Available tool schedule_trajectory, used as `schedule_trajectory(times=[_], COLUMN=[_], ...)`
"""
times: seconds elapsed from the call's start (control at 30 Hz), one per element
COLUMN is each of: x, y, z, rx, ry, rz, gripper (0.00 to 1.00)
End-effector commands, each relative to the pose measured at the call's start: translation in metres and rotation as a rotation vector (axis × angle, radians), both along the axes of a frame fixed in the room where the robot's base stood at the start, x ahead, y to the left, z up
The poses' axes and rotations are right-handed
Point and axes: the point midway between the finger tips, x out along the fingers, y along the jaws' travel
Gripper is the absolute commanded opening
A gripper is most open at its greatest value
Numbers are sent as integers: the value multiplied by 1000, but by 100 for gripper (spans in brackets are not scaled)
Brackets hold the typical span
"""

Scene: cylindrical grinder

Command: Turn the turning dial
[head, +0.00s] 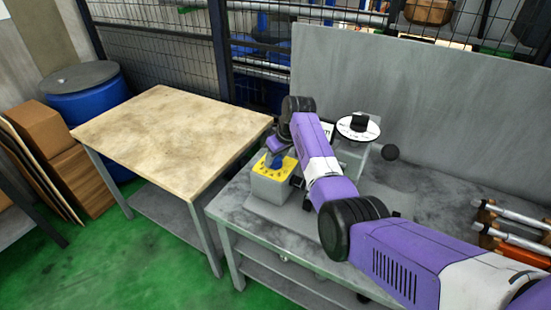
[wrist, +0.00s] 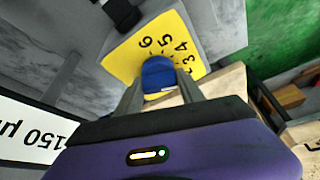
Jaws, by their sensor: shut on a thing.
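The turning dial is a blue knob (wrist: 158,76) on a yellow plate (wrist: 128,57) with black numbers; 3, 4, 5 and 6 show in the wrist view. In the head view the blue knob (head: 275,161) sits on the yellow top (head: 261,170) of a grey box (head: 268,188) at the bench's left side. My gripper (wrist: 160,88) is shut on the blue knob, one finger on each side. In the head view my wrist is above and behind the knob. The knob's lower part and some of the plate are hidden by my gripper.
A white round dial (head: 357,128) with a black knob and a black ball handle (head: 390,152) stand right of my wrist. A grey panel (head: 430,100) rises behind. A wooden-topped table (head: 165,135) is left, its top clear. Orange-and-metal parts (head: 510,225) lie at right.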

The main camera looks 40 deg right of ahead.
Motion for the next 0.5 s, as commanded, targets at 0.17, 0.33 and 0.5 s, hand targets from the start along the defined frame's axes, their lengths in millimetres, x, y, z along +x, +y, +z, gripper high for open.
schedule_trajectory(times=[0.17, 0.33, 0.5], x=[0, 1, 1], y=[-1, 0, 0], z=[1, 1, 1], rx=[0, 0, -1], ry=[-1, -1, -1], rz=[66, 97, 106], gripper=[5, 5, 5])
